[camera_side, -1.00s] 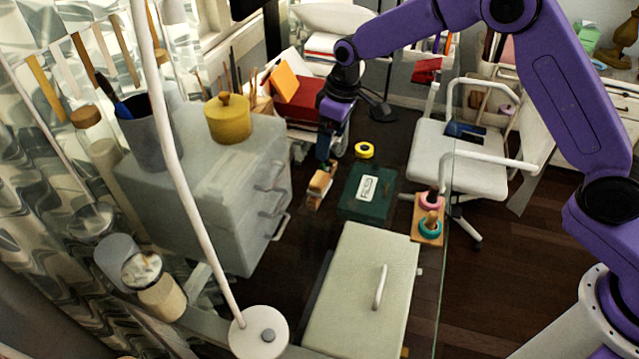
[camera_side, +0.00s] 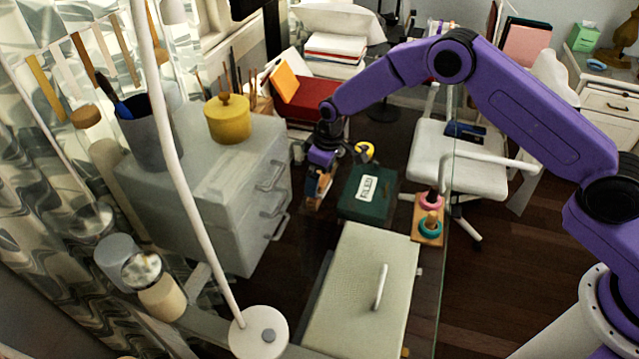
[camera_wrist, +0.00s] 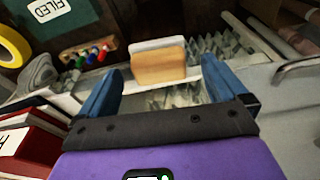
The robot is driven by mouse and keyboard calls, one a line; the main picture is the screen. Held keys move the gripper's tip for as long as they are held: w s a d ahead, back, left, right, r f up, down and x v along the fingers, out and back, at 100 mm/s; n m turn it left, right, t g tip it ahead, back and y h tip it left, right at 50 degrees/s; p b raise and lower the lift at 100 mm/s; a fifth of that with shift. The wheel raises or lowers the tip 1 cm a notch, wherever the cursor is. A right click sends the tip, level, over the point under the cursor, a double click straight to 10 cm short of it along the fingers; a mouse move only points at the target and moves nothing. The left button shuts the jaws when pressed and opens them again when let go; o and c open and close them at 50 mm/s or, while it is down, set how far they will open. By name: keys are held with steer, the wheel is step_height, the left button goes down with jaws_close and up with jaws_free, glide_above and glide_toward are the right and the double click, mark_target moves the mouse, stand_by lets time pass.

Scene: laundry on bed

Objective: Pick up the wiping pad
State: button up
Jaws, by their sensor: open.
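A tan block with a pale grey-white layer along its far side, which looks like the wiping pad (camera_wrist: 158,66), shows in the wrist view. It lies between the two blue fingers of my gripper (camera_wrist: 161,72), with gaps visible on both sides. My gripper is open. In the side view my gripper (camera_side: 320,182) is low, pointing down beside the green box. There the fingers and wrist largely hide the pad, and I cannot tell its exact height relative to the fingertips.
The green box labelled FILED (camera_side: 355,205) and a yellow tape roll (camera_wrist: 12,46) are close by. A wooden holder with coloured markers (camera_wrist: 92,60) is near the pad. A grey drawer cabinet (camera_side: 235,210) stands left; a pale lidded box (camera_side: 350,290) is in front.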

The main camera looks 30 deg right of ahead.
steer(key=shift+w+a+f, duration=0.1)
steer(key=shift+f, duration=0.8)
steer(key=c, duration=1.1)
steer(key=shift+c, duration=0.2)
